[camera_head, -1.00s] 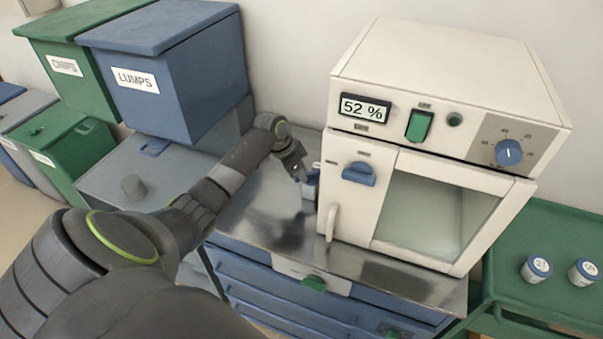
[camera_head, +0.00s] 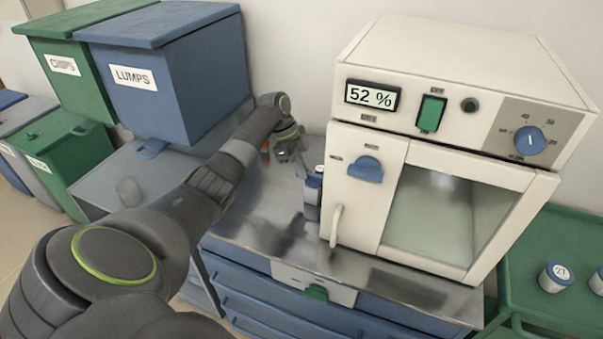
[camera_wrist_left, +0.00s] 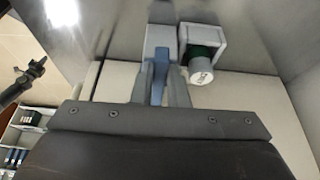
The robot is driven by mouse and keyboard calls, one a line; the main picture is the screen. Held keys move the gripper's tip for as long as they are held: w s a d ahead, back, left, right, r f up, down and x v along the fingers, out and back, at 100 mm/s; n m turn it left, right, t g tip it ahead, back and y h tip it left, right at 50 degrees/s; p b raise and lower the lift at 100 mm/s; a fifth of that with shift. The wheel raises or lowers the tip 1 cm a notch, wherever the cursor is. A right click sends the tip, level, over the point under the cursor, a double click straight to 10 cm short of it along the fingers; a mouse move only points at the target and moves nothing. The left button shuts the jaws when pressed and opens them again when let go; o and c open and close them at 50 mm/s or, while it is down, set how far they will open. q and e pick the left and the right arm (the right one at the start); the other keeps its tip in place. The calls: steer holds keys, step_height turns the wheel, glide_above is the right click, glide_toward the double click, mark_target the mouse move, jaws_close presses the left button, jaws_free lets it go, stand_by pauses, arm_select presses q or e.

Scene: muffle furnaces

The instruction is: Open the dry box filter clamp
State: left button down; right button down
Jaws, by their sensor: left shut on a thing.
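The cream dry box (camera_head: 367,205) stands on the metal-topped bench, its front door with a blue latch and window shut. On its left side is a small grey-blue filter fitting (camera_head: 312,190). My left gripper (camera_head: 303,168) reaches it from the left. In the left wrist view the gripper's fingers (camera_wrist_left: 161,85) are shut on the blue clamp lever (camera_wrist_left: 158,92), which sits in a grey mount (camera_wrist_left: 160,38). Beside it a bracket (camera_wrist_left: 207,34) holds a green and white cylinder (camera_wrist_left: 200,70). A small dark arm-like shape (camera_wrist_left: 24,80) at the left edge may be my right gripper.
A blue LUMPS bin (camera_head: 205,75) and a green bin (camera_head: 55,40) stand at the back left.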

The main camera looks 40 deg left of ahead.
arm_select(q)
steer(key=shift+w, duration=0.1)
stand_by(0.5)
steer(key=c, duration=1.4)
jaws_free()
steer(key=shift+c, duration=0.2)
steer(key=shift+r, duration=0.1)
steer(key=v, duration=1.7)
steer(key=shift+w, duration=0.1)
